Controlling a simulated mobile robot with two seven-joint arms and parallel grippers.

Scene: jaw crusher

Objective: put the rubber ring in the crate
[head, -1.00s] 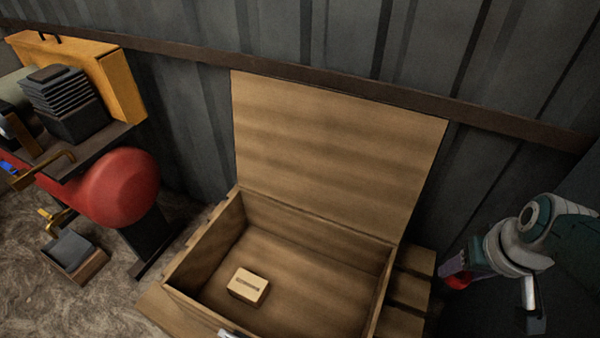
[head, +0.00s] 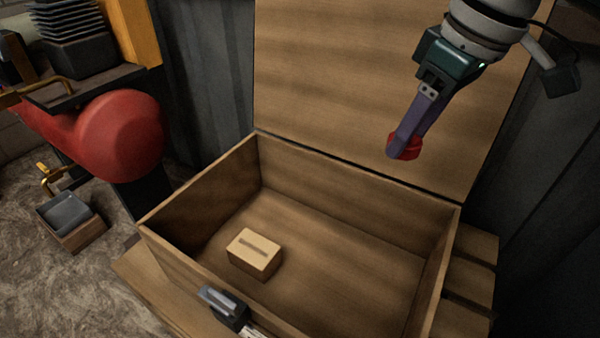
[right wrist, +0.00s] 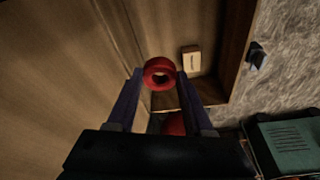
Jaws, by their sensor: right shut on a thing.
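The rubber ring (head: 404,149) is a small, thick red ring. My right gripper (head: 400,146) is shut on it and holds it in the air above the back right part of the crate, in front of the raised lid. My left gripper is not in view.
A small wooden box (head: 256,252) lies on the crate floor; the rest of that floor is clear. A metal latch (head: 222,304) is on the crate's front wall. Red and yellow machinery (head: 120,135) stands at the left, with a small tray (head: 72,220) on the ground.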

